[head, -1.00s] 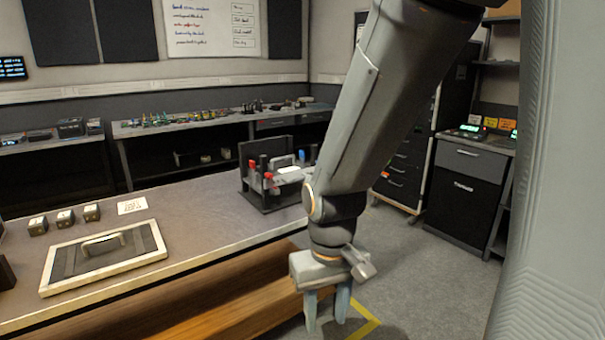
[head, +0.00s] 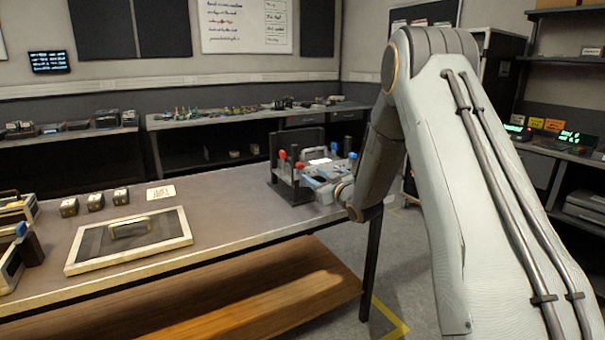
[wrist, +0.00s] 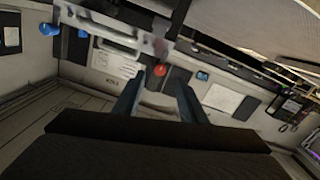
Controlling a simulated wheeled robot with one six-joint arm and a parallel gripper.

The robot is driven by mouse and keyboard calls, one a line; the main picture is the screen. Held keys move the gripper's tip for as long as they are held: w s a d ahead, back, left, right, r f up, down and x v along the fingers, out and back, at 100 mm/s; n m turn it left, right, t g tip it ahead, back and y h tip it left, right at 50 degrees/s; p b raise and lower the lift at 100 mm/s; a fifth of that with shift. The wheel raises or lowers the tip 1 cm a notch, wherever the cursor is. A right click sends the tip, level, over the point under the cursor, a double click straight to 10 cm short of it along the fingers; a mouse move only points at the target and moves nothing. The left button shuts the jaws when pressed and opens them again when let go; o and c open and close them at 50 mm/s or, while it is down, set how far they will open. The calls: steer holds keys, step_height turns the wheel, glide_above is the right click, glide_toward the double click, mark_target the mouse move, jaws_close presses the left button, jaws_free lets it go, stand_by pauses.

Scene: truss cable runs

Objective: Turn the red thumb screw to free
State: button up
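A black stand (head: 290,192) at the far right end of the table holds two red-topped pieces, one taller (head: 282,155) and one lower (head: 299,166). In the wrist view one red knob (wrist: 160,70) shows just past my fingertips, roughly centred between them. I cannot tell which of the two it is. My gripper (head: 312,180) is at the stand's front right side. In the wrist view its two fingers (wrist: 158,85) are spread with a gap between them and nothing visibly held. The screw's shaft is hidden.
Blue-topped pieces (head: 334,147) stand at the right of the stand; two blue knobs (wrist: 48,29) and a pale handle (wrist: 108,37) show in the wrist view. A framed panel (head: 128,243) and small dark blocks (head: 95,202) lie left.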

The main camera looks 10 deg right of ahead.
mark_target(302, 167)
steer(key=x, duration=0.8)
steer(key=shift+a+r+p, duration=0.1)
steer(key=shift+r+p, duration=0.15)
steer(key=shift+p, duration=0.1)
jaws_close()
